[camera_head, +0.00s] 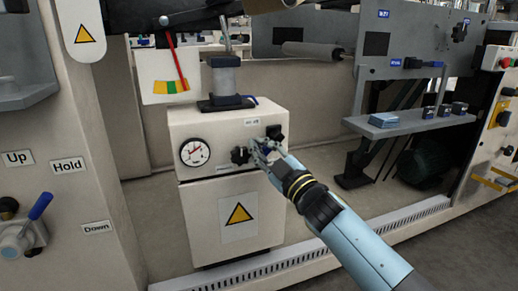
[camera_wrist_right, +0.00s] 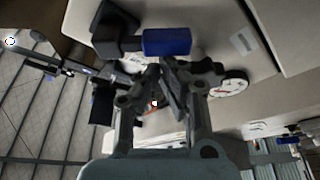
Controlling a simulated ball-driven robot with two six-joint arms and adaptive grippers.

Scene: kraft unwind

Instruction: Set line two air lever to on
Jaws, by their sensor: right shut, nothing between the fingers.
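A cream cabinet (camera_head: 228,112) carries a white round gauge (camera_head: 195,152), a black knob (camera_head: 240,155) and a black fitting (camera_head: 275,133) on its front. My right gripper (camera_head: 262,148) is at the cabinet front, close to the knob and the fitting. In the right wrist view a lever with a blue handle (camera_wrist_right: 167,42) juts from a black block. The tips of my right gripper (camera_wrist_right: 163,68) are shut and empty, close to the handle; I cannot tell whether they touch it. In the head view the gripper mostly hides the lever. My left gripper is not in view.
A grey shelf (camera_head: 410,123) with blue and black items stands at right. At lower left is another blue-handled lever (camera_head: 40,206) with Up, Hold and Down labels. Red and green buttons sit at far right.

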